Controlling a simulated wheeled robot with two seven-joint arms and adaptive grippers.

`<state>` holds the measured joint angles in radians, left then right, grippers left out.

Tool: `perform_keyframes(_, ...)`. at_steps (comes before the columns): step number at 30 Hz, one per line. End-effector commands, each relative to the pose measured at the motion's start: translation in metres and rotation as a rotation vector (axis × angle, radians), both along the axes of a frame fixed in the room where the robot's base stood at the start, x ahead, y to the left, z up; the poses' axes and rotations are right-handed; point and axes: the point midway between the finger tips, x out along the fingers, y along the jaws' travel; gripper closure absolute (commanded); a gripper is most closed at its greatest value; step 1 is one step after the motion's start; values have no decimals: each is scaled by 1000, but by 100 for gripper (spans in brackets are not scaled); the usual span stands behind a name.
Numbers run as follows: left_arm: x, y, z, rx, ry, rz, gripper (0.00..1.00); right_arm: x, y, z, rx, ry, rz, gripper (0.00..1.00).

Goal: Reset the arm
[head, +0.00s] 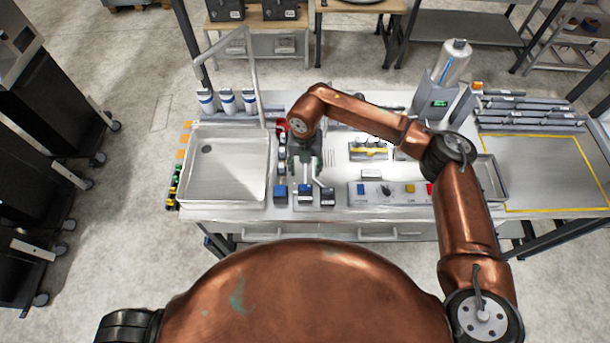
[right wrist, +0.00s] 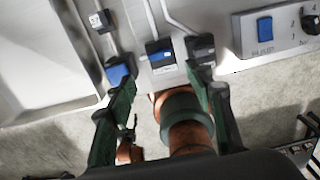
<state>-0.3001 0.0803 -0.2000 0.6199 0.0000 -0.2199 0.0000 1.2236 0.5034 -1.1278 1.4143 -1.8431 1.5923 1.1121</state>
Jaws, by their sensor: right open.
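My right arm (head: 455,195), copper with dark joints, reaches in from the right and bends over the bench. Its gripper (head: 309,178) hangs above the row of dispenser levers and blue blocks, right of the sink basin. In the right wrist view the gripper (right wrist: 162,78) has its two dark green fingers spread wide, with nothing held between them. Blue-fronted blocks (right wrist: 158,50) lie beyond the fingertips near the bench edge. I cannot tell whether the fingers touch any of them. My left gripper is not in view.
A metal sink basin (head: 227,192) is on the left, with white bottles (head: 228,101) behind it. A button panel (head: 390,193) stands at the front. A dispenser with a cylinder (head: 452,62) rises at the back right. The yellow-outlined area (head: 545,175) is clear.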

Motion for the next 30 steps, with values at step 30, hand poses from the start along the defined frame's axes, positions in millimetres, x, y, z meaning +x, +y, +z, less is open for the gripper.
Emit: perform_keyframes(30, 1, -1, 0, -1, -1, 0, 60, -62, 90, 8, 380, 115, 94, 52)
